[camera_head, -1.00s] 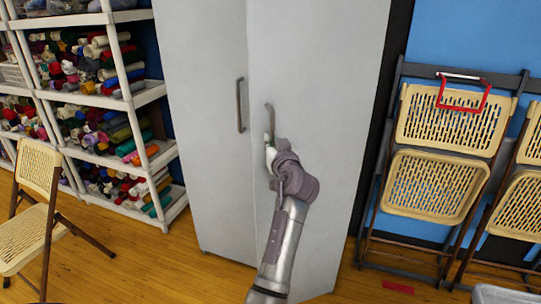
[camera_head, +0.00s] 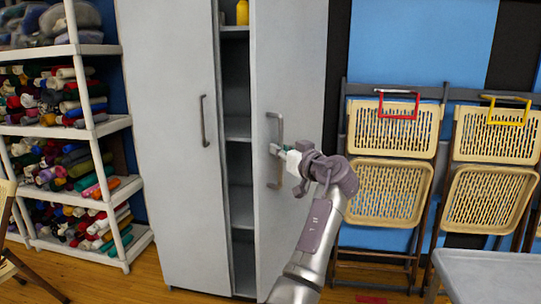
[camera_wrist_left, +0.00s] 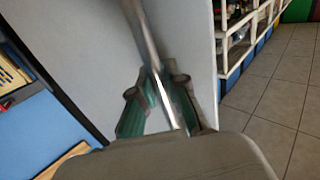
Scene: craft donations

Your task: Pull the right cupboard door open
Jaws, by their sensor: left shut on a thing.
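The grey cupboard's right door (camera_head: 297,85) stands partly open, with a tall dark gap between it and the shut left door (camera_head: 170,120). My left gripper (camera_head: 277,150) is shut on the right door's vertical handle (camera_head: 278,122), around its middle. In the left wrist view the metal handle (camera_wrist_left: 147,45) runs between the green-padded fingers of the left gripper (camera_wrist_left: 158,108), with the pale door behind. The left door has its own handle (camera_head: 204,121), untouched. My right gripper is not in view.
Inner shelves (camera_head: 238,129) and a yellow bottle (camera_head: 242,12) show through the gap. A white rack (camera_head: 98,132) of yarn and fabric rolls stands left. Folding chairs (camera_head: 391,187) hang at right, and a grey table (camera_head: 490,274) is at lower right.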

